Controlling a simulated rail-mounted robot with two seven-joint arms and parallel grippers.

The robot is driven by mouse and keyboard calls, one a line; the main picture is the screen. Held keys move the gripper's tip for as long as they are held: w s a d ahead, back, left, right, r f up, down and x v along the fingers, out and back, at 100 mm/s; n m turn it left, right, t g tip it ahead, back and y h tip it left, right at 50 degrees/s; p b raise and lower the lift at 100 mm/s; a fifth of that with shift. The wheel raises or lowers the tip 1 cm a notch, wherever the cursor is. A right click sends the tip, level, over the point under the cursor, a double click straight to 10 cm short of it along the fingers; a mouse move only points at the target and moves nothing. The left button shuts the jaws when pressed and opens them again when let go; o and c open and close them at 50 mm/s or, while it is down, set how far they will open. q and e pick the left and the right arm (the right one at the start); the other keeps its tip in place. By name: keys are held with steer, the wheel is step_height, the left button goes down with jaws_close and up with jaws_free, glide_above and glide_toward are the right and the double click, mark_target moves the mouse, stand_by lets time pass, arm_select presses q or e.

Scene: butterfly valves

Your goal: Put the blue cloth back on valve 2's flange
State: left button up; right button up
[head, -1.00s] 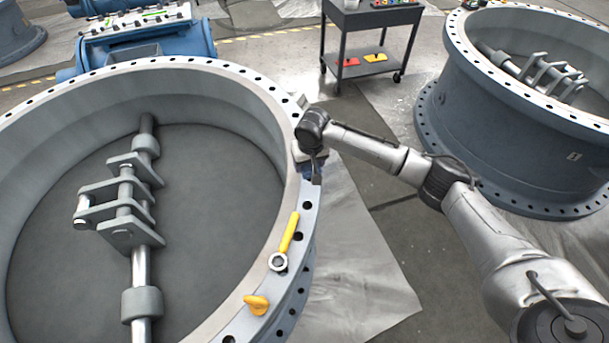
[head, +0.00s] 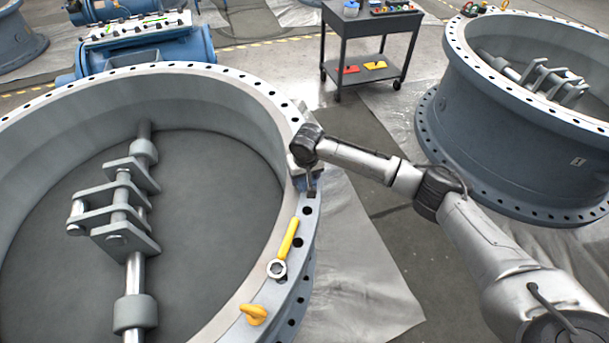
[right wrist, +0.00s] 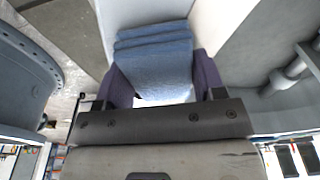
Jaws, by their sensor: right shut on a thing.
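The folded blue cloth (right wrist: 155,62) sits between the two fingers of my right gripper (right wrist: 160,78) in the right wrist view. The gripper is shut on it. A pale flange surface shows behind the cloth; I cannot tell whether the cloth touches it. In the head view my right gripper (head: 307,183) points down at the right side of the near valve's flange (head: 262,92), beyond the yellow-handled wrench. The cloth is mostly hidden there by the gripper and wrist. My left gripper is not in view.
A yellow-handled wrench (head: 283,248) and a yellow eyebolt (head: 254,314) lie on the near flange. A second large valve (head: 515,130) stands at right. A dark trolley (head: 370,22) with tools stands at the back. Grey sheeting (head: 365,275) covers floor between them.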

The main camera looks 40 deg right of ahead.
mark_target(306, 180)
steer(key=o, duration=0.8)
steer(key=shift+f, duration=0.15)
steer(key=shift+o, duration=0.3)
step_height(306, 180, up, 12)
steer(key=s+p, duration=0.1)
steer(key=p, duration=0.4)
steer(key=shift+s+a, duration=0.35)
